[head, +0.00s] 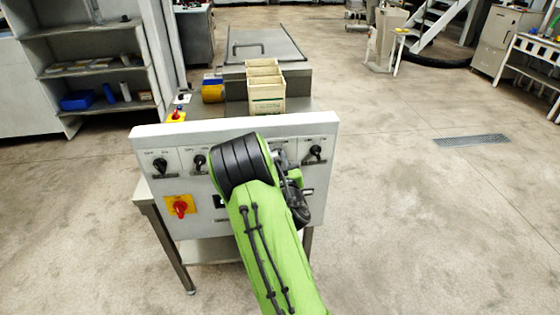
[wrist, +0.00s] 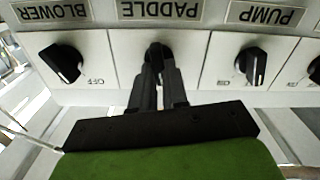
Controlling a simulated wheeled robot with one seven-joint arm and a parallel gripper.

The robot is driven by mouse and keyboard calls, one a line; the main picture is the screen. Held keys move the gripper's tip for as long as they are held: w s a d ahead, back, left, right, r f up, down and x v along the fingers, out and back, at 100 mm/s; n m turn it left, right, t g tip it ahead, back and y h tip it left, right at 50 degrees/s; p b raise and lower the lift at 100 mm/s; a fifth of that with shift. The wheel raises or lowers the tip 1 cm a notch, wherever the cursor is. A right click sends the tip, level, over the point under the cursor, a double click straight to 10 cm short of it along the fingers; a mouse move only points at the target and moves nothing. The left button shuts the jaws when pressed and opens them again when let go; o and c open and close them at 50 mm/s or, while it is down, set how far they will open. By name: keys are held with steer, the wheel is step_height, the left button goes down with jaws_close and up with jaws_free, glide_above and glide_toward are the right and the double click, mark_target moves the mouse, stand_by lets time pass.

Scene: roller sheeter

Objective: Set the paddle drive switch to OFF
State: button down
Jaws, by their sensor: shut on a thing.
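The paddle drive switch (wrist: 158,50) is a black rotary knob on a white plate under the PADDLE label (wrist: 160,10), which appears upside down in the wrist view. My gripper (wrist: 159,68) is shut on this knob, with a finger on either side of it. The fingers cover much of the knob and its plate markings, so I cannot tell which position it points to. In the head view my green arm (head: 268,235) hides the gripper and this knob in front of the control panel (head: 235,131).
In the wrist view the blower knob (wrist: 62,62) is left of the paddle knob and the pump knob (wrist: 250,65) right. A wooden box (head: 266,92) stands behind.

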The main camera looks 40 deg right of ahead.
steer(key=shift+n, duration=1.1)
steer(key=c, duration=1.1)
jaws_free()
steer(key=shift+a, duration=0.1)
steer(key=shift+c, duration=0.2)
